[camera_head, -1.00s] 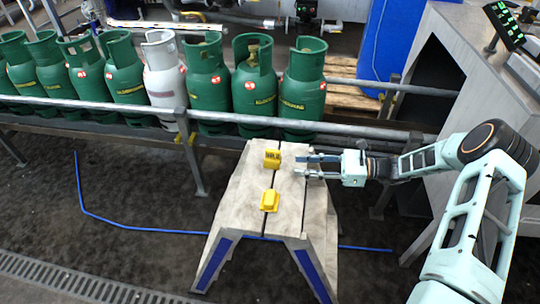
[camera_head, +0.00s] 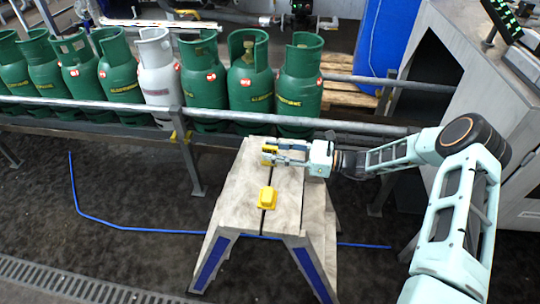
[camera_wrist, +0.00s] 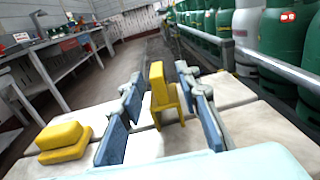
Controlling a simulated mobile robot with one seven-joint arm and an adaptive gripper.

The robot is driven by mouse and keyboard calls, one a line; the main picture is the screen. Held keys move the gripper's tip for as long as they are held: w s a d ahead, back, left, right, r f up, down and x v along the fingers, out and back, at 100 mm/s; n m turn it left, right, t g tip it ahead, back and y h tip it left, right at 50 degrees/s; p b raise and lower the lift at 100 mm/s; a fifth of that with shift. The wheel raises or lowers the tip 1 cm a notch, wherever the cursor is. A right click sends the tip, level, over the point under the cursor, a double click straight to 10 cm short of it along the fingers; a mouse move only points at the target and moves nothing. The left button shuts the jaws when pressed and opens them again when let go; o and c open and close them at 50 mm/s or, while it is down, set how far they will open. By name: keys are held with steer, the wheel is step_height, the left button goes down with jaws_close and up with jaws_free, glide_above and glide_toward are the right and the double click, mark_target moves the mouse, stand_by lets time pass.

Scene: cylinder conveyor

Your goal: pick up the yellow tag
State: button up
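A yellow tag (camera_wrist: 160,88) stands upright on the wooden bench, between the two blue-padded fingers of my gripper (camera_wrist: 165,112) in the wrist view. Gaps show between the tag and the fingers, so my gripper is open around it and apart from it. In the head view my gripper (camera_head: 270,155) points left over the bench's far end and mostly hides the tag there. A second yellow block (camera_head: 267,197) lies on the bench nearer the front. It also shows at the left in the wrist view (camera_wrist: 62,142), outside the fingers.
The bench (camera_head: 240,190) has a dark slot along its middle. Behind it runs a metal rail (camera_head: 130,108) with a row of green gas cylinders (camera_head: 250,85) and one white cylinder (camera_head: 158,75). A grey machine housing (camera_head: 450,80) stands at the right.

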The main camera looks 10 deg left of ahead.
steer(key=shift+a, duration=0.55)
steer(key=shift+c, duration=0.5)
jaws_close()
